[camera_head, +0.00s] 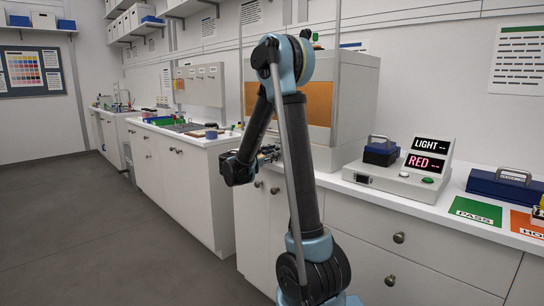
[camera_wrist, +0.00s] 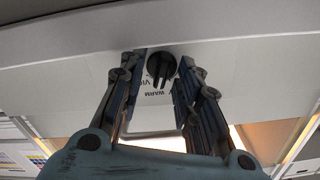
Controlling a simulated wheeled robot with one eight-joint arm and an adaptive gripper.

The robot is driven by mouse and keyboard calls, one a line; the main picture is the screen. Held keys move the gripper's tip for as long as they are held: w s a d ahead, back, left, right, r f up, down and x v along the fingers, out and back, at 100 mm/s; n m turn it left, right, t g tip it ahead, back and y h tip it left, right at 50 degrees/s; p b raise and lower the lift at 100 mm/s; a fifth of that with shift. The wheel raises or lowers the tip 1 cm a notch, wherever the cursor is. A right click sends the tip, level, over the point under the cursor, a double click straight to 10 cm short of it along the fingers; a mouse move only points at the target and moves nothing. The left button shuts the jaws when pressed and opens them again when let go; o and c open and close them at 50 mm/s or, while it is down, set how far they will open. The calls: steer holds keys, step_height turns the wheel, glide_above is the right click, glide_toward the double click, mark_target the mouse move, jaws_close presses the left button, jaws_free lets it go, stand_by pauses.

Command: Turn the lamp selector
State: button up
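The lamp selector (camera_wrist: 161,66) is a dark round knob with a raised grip bar, on a pale panel in the wrist view. My gripper (camera_wrist: 161,78) is open, with one finger on each side of the knob and visible gaps between. I cannot tell whether the fingertips reach past the knob's face. In the head view my gripper (camera_head: 268,153) is at the front of the viewing booth (camera_head: 350,98), which has an orange-lit interior; the selector is hidden there by my arm.
On the counter right of the booth stand a grey box with "LIGHT" and "RED" displays (camera_head: 427,157) and a blue handled block (camera_head: 381,150). Farther right are a green PASS mat (camera_head: 474,212), an orange mat (camera_head: 527,224) and a blue case (camera_head: 506,186). The floor at left is clear.

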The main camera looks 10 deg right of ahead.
steer(key=shift+a, duration=0.1)
steer(key=v, duration=1.2)
steer(key=s+d+f+n+g+y, duration=0.3)
steer(key=s+d+n, duration=0.1)
steer(key=s+d, duration=0.4)
steer(key=s+d+f+n+g+y, duration=0.3)
steer(key=s+d, duration=0.4)
steer(key=s, duration=0.1)
steer(key=s+a+f+n+y, duration=0.2)
steer(key=s+f+y, duration=0.1)
steer(key=s, duration=0.4)
steer(key=s+a+f+n+g+y, duration=0.1)
steer(key=s+a+f+n+y, duration=0.1)
steer(key=s+f, duration=0.3)
steer(key=s+a+f+n+g+y, duration=0.1)
steer(key=s+a+f+n+y, duration=0.1)
steer(key=s, duration=0.7)
step_height(320, 180, down, 2)
steer(key=shift+f+n+y, duration=0.1)
steer(key=shift+n+y, duration=0.7)
steer(key=shift+n, duration=0.2)
